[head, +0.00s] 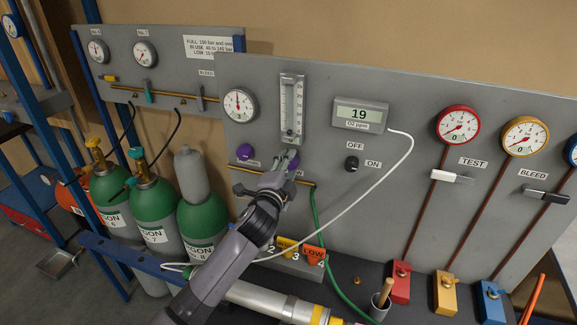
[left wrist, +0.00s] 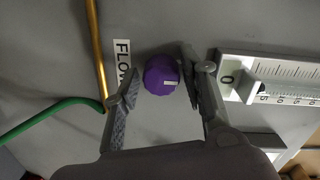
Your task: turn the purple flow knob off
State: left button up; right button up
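The purple flow knob (left wrist: 158,73) is on the grey panel, beside a partly covered label (left wrist: 122,52) reading "FLO…". A pale mark shows on its right side in the left wrist view. In the head view the knob (head: 293,164) is partly hidden behind my left gripper (head: 286,160), just below the flow meter (head: 292,110). My left gripper, also in the left wrist view (left wrist: 158,84), is open with the knob between its fingers. The right finger is very close to the knob; I cannot tell if it touches. The left finger stands apart. My right gripper is not in view.
A second purple knob (head: 245,152) sits left of the gripper. A brass pipe (left wrist: 97,45) and green hose (left wrist: 50,116) run near the left finger. A white cable (head: 370,190) hangs to the right. Black OFF/ON knob (head: 351,163) is farther right.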

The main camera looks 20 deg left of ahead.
pick_arm(q)
jog(key=shift+o, duration=0.8)
jog(key=shift+r, duration=0.1)
jog(key=s, duration=1.2)
jog(key=shift+r, duration=0.25)
jog(key=shift+d, duration=0.1)
